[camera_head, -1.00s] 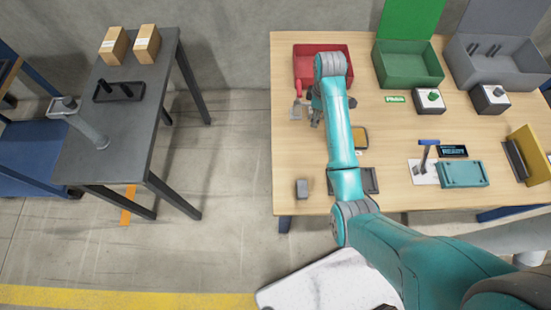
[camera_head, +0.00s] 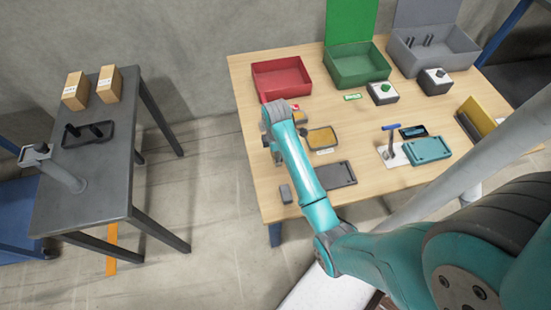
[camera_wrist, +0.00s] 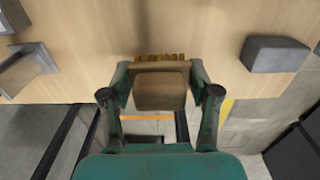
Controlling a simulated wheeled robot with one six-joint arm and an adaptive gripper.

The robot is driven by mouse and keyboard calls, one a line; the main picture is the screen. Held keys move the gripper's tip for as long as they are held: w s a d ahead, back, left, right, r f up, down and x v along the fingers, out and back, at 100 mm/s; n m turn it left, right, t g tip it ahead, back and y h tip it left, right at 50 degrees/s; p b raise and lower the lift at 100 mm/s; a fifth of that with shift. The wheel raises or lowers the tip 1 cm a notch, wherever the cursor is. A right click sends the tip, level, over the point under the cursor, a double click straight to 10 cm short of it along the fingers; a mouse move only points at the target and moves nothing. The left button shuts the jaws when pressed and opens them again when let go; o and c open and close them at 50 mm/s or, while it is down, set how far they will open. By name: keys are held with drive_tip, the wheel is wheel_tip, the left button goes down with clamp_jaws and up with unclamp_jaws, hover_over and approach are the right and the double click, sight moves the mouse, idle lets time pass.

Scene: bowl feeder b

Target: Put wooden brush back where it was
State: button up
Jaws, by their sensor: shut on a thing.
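The wooden brush (camera_wrist: 160,90) shows in the wrist view between the two fingers of my gripper (camera_wrist: 161,95). It has a brown wooden block body with a row of tan bristles on its upper side. My gripper is shut on it. The bare wooden tabletop lies behind the brush, and the floor shows past the table edge below. In the head view my gripper (camera_head: 275,152) is at the left side of the wooden table (camera_head: 400,108), partly covered by my arm. I cannot make out the brush there.
A grey block (camera_head: 285,193) sits near the front left table corner. A small yellow-filled tray (camera_head: 321,139) and a dark tray (camera_head: 334,176) lie right of my arm. Red (camera_head: 281,78) and green (camera_head: 358,70) bins stand behind. A dark side table (camera_head: 68,182) stands left across a floor gap.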

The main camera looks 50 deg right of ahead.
drive_tip(key=shift+f, duration=1.65)
drive_tip(key=shift+f, duration=0.1)
drive_tip(key=o, duration=1.1)
